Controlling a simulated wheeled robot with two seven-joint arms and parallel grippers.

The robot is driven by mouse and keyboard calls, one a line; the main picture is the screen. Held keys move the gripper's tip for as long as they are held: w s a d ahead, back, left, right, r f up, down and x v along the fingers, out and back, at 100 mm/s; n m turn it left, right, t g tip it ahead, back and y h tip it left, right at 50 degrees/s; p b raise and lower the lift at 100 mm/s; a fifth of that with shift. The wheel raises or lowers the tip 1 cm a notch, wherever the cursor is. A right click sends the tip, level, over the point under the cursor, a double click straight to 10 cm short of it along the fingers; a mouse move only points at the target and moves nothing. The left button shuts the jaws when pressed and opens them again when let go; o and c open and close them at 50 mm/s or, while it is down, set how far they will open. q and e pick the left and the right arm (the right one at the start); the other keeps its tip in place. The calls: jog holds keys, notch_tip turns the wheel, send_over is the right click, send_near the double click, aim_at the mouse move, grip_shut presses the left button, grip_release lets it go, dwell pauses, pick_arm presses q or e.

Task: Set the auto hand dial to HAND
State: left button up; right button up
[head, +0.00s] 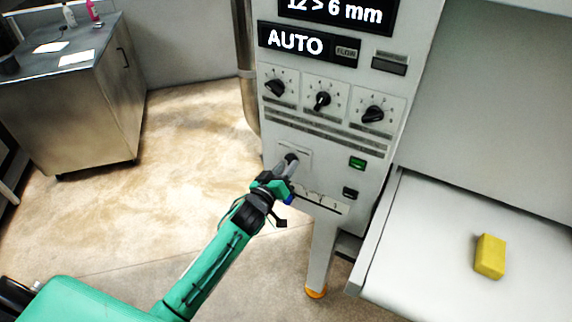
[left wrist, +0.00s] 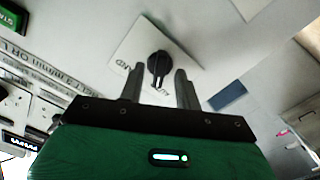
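The auto/hand dial (left wrist: 158,65) is a small black knob on a white square plate with lettering at its sides, partly hidden by my fingers. It also shows in the head view (head: 291,158), on the lower left of the machine's front panel. The display (head: 295,41) above reads AUTO. My left gripper (left wrist: 158,84) is at the dial, its two fingers apart with the knob between or just beyond their tips. Gaps show on both sides of the knob, and I cannot tell how deep it sits. My right gripper is not in view.
Several black dials (head: 322,101) sit in a row above. A green button (head: 357,163) and a dark button (head: 350,193) are to the right. A yellow block (head: 490,256) lies on the white table (head: 430,250). A steel cabinet (head: 90,110) stands at the left, with open floor between.

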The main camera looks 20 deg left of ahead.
pick_arm(q)
jog(key=shift+w, duration=0.25)
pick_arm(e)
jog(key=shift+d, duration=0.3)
pick_arm(q)
grip_shut()
